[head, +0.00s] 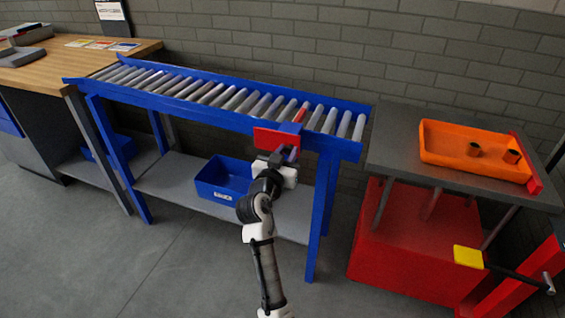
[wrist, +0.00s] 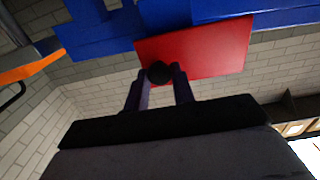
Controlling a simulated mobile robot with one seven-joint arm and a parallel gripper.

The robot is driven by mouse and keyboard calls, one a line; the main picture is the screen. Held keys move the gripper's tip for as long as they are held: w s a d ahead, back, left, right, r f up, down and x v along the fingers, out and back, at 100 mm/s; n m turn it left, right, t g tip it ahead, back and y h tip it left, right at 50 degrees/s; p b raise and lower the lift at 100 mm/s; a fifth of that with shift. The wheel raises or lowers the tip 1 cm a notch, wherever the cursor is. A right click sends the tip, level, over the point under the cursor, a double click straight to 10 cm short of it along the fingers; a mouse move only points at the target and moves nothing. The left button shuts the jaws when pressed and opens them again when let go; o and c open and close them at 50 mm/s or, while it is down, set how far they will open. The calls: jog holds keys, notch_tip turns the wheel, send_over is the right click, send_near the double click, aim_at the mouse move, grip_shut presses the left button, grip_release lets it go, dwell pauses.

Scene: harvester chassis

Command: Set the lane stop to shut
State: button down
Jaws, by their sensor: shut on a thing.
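The lane stop shows as a red plate (head: 273,138) at the front rail near the right end of the roller conveyor (head: 225,98). A narrow red bar (head: 301,112) lies among the rollers just behind it. In the wrist view the red plate (wrist: 215,48) is tilted and carries a round black knob (wrist: 159,72). My gripper (head: 287,156) is at the plate's front right. In the wrist view its two fingers (wrist: 159,90) are closed on the knob from either side. My gripper partly hides the plate's lower right in the head view.
A blue bin (head: 222,180) sits on the conveyor's lower shelf. To the right, an orange tray (head: 440,150) with two brown cylinders stands on a grey table (head: 400,125), above a red block (head: 400,250). A wooden bench (head: 60,68) is at the left. The front floor is clear.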

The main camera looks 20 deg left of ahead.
jog(key=c, duration=1.3)
grip_release()
jog(key=shift+o, duration=0.2)
jog(key=shift+s, duration=0.1)
jog(key=s+b, duration=0.2)
jog(key=s, duration=1.1)
jog(key=shift+s+a, duration=0.25)
jog(key=shift+s, duration=0.1)
